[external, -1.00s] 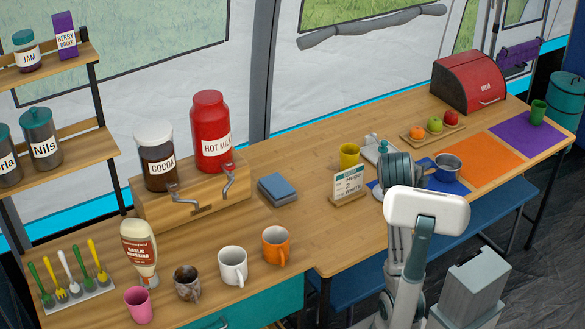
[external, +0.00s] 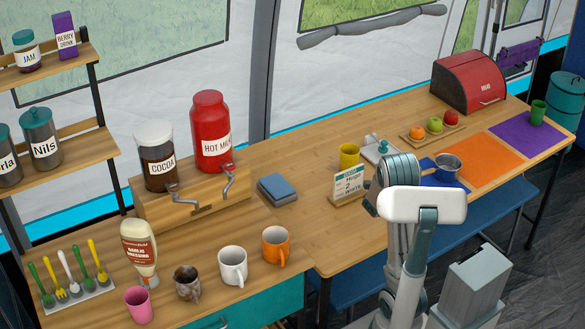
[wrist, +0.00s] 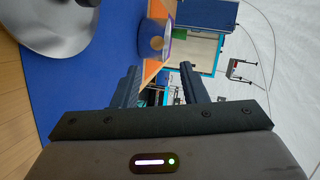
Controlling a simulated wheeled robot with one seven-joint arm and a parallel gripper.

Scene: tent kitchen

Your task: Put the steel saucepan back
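The steel saucepan (external: 447,168) stands upright on the blue mat (external: 452,186), close to the orange mat, its handle toward my arm. In the wrist view the saucepan (wrist: 154,40) seems to be the shiny round thing reflecting blue and orange, ahead of my fingers. My gripper (wrist: 159,70) is open, with nothing between its two dark fingers. It is apart from the saucepan and low beside the blue mat (wrist: 65,90). In the external view my own arm hides the fingers and part of the mat.
A pale grey item with a green knob (external: 374,148), a yellow cup (external: 349,155) and a sign card (external: 348,185) stand near my wrist. A fruit board (external: 428,134) lies behind the saucepan. The orange mat (external: 482,160) and purple mat (external: 522,132) extend right, with a green cup (external: 538,112).

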